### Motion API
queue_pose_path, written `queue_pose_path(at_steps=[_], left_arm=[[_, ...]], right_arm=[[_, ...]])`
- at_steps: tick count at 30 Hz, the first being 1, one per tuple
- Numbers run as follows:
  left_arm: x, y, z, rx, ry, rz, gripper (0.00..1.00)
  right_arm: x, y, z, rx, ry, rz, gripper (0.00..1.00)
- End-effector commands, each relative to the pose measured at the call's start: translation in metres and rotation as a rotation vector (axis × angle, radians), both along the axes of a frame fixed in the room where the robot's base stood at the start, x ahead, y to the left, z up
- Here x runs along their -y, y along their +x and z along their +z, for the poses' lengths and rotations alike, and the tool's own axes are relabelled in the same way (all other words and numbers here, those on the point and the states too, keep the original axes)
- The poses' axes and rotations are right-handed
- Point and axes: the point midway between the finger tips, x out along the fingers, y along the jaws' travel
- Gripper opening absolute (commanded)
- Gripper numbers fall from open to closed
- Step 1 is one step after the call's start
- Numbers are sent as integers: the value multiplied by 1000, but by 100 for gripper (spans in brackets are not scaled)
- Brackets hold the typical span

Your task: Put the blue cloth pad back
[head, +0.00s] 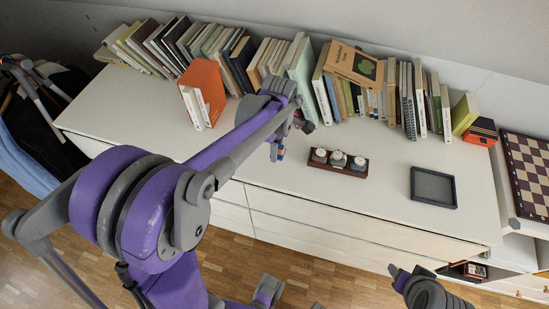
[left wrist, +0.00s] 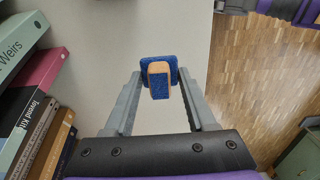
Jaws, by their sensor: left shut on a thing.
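The blue cloth pad (left wrist: 153,90), a small blue block with a tan band, is between the fingertips of my left gripper (left wrist: 158,77) in the left wrist view. The gripper is shut on it. In the head view my left gripper (head: 279,148) is over the front part of the white cabinet top, left of the brown holder. Only a small blue bit of the pad shows there.
The brown holder (head: 317,163) carries three round pieces. A dark, empty square tray (head: 433,203) lies to its right on the cabinet top (head: 385,170). Books (head: 300,75) line the back, and an orange-red book (head: 205,78) stands at left. A chessboard (head: 528,170) is at far right.

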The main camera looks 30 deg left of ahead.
Motion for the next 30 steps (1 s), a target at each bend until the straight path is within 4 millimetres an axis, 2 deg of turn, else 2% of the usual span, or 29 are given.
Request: queue_pose_path(at_steps=[12, 24, 25, 30], left_arm=[[0, 0, -49, 0, 0, 0, 0], [0, 0, -55, 0, 0, 1, 0], [0, 0, -55, 0, 0, 1, 58], [0, 0, -54, 0, 0, 1, 86]], right_arm=[[0, -1, -5, -2, 0, 0, 50], [0, -2, -9, -3, 0, 0, 50], [0, -2, -9, -3, 0, 0, 50], [0, -2, -8, -3, 0, 0, 50]])
